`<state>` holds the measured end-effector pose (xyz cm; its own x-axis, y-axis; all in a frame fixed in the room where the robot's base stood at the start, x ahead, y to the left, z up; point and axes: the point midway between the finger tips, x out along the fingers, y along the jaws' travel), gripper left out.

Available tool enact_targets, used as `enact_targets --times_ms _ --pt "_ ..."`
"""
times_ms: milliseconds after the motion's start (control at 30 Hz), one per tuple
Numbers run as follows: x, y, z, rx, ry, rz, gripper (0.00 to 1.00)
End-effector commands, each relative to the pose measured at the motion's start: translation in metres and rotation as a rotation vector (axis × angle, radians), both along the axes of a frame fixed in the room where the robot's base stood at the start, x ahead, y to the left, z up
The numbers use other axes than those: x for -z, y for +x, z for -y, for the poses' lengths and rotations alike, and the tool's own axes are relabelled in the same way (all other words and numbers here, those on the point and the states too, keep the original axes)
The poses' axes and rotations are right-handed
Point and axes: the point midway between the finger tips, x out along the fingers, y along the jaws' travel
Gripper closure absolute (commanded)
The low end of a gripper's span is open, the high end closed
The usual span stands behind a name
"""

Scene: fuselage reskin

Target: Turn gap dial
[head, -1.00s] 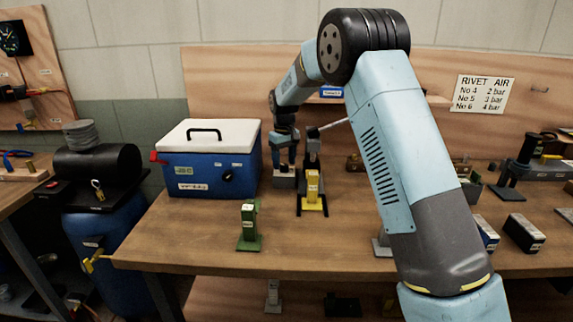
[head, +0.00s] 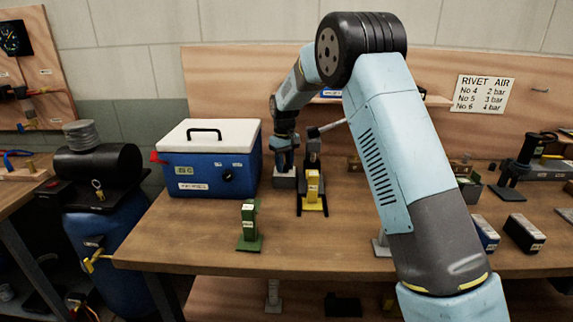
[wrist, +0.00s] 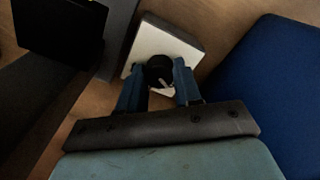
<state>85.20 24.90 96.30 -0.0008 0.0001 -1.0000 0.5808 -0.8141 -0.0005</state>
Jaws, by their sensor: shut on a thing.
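The gap dial (wrist: 157,70) is a round black knob with a pale pointer mark, on top of a small pale box (wrist: 184,45). In the head view this box (head: 284,181) stands on the bench, just right of the blue cooler. My gripper (head: 284,164) points down over it. In the wrist view my gripper (wrist: 160,86) has one blue finger on each side of the knob and is shut on it. The dial is hidden behind the fingers in the head view.
A blue cooler (head: 200,174) with a white lid stands close on the left. A dark stand with a yellow block (head: 312,187) and a lever stands close on the right. A green block (head: 249,226) is in front. The bench's front left is clear.

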Motion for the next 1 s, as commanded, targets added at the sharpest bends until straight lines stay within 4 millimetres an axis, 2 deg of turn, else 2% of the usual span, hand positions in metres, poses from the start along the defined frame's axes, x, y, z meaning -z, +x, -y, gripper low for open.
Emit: enact_targets --times_ms 67,100,200,467,667,1000 --pt "0.0 0.0 0.0 0.0 0.0 0.0 0.95" --pt "-0.001 0.0 0.012 0.003 0.0 0.0 0.97" --pt "0.0 0.0 0.005 0.003 -0.002 0.001 0.97" --pt "0.0 0.001 0.002 0.069 -0.002 0.0 0.97" --pt "0.0 0.001 0.002 0.201 -0.003 0.002 0.97" --pt "0.0 0.001 0.001 0.518 -0.001 0.003 0.97"
